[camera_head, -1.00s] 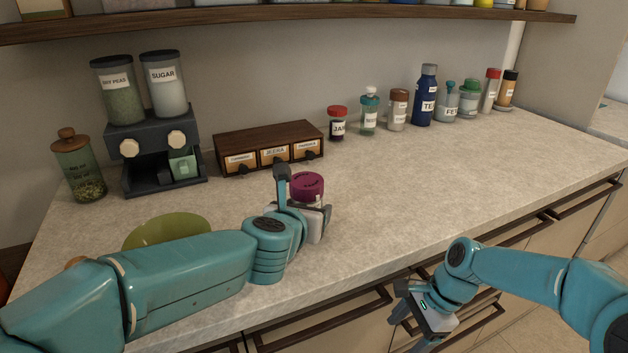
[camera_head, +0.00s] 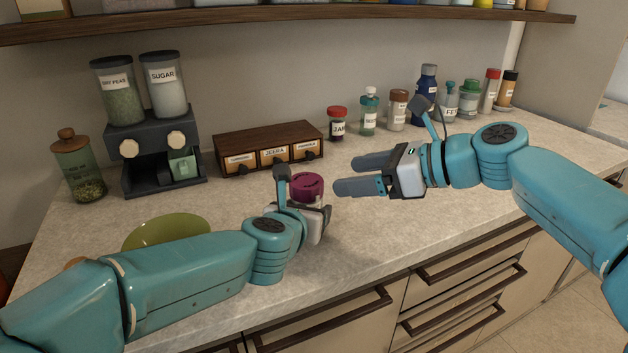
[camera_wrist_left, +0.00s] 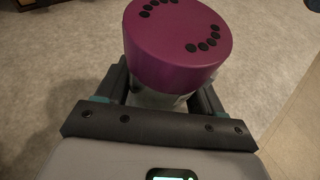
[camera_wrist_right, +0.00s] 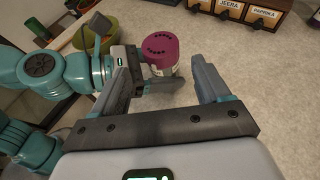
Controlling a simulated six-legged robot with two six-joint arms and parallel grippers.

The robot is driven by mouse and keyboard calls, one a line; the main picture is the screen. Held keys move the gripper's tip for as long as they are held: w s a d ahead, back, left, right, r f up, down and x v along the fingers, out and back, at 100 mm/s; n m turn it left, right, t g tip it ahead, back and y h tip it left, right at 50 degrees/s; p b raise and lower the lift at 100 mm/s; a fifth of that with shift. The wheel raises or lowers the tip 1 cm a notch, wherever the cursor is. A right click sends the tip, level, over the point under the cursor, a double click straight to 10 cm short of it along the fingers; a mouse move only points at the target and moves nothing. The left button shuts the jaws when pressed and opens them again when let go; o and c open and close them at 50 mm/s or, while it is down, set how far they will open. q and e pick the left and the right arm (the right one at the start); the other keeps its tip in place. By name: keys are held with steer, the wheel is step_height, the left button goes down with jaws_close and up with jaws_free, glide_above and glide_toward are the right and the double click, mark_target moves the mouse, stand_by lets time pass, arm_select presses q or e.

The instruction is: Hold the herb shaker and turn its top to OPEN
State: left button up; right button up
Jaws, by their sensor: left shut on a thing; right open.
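The herb shaker has a purple top (camera_head: 307,186) with two groups of dark holes, and a clear body below it. It stands upright on the counter near the front edge. My left gripper (camera_head: 318,218) is shut around its body, under the top, as the left wrist view also shows with the purple top (camera_wrist_left: 178,45). My right gripper (camera_head: 345,176) is open and empty, to the right of the shaker, with its fingers pointing at it. In the right wrist view the purple top (camera_wrist_right: 160,50) shows beyond and between the open fingers. No OPEN mark is readable.
A green bowl (camera_head: 165,231) lies behind my left arm. A small spice drawer box (camera_head: 268,148) stands behind the shaker, with a dispenser (camera_head: 155,150) to its left. Several jars, including a red-lidded jar (camera_head: 337,123), line the back. The counter's middle right is clear.

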mark_target(311, 182)
steer(key=x, duration=0.9)
steer(key=shift+d+f, duration=0.1)
